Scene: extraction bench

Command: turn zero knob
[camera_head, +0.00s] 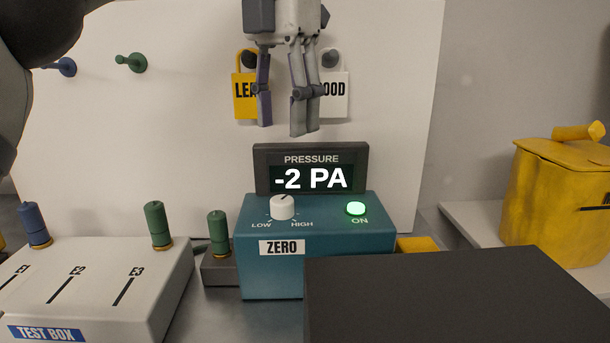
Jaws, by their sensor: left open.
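The white zero knob (282,207) sits on top of a teal box (340,265) labelled ZERO, between the marks LOW and HIGH. Its pointer line is tilted a little to the right of straight up. The pressure display (311,170) behind it reads -2 PA. A round green light (356,208) marked ON is lit to the right of the knob. My left gripper (283,130) hangs fingers down above the display, open and empty, apart from the knob. My right gripper is not in view.
A white test box (90,285) with blue and green plugs stands at left. A black block (450,300) fills the front right. A yellow bin (560,200) stands at right. Yellow and white tags (337,98) hang on the white panel (400,90) behind my gripper.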

